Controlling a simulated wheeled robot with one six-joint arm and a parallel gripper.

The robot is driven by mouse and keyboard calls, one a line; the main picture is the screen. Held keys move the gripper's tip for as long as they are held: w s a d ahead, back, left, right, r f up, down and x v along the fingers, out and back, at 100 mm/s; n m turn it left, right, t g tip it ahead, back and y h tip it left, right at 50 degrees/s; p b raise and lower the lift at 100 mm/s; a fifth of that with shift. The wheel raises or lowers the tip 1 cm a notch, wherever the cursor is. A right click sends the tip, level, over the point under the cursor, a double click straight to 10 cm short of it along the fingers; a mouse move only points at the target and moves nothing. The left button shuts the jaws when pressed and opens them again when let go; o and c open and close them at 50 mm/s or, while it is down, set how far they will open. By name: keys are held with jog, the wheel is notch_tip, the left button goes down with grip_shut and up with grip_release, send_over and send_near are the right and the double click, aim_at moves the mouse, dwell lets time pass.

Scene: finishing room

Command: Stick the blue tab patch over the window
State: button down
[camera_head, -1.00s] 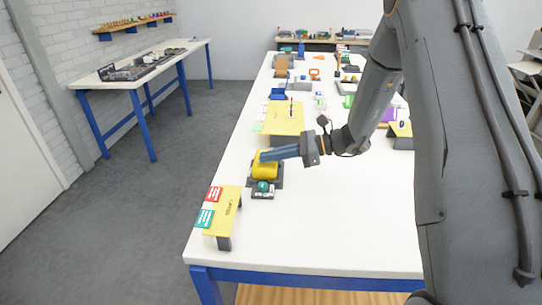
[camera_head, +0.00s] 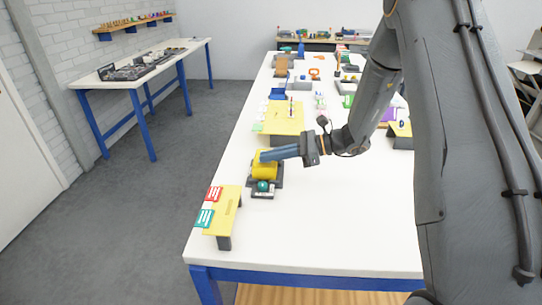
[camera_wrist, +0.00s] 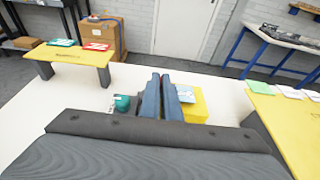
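My gripper (camera_head: 263,156) has two long blue fingers, which reach left over a yellow block (camera_head: 264,171) on a dark base. In the wrist view my gripper (camera_wrist: 162,76) has its fingertips close together with a narrow gap. I cannot tell whether anything thin is between them. The window is not clearly seen and may be hidden by the fingers.
A yellow stand (camera_head: 228,208) with red and green cards is nearer. A larger yellow platform (camera_head: 284,117) with pale cards stands behind. White tabletop to the right is clear.

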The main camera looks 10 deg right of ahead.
jog(key=shift+f, duration=0.45)
dwell(0.8)
jog(key=shift+r, duration=0.1)
jog(key=c, duration=1.6)
grip_release()
jog(key=shift+r, duration=0.15)
jog(key=shift+r+p, duration=2.2)
jog(key=shift+r, duration=1.7)
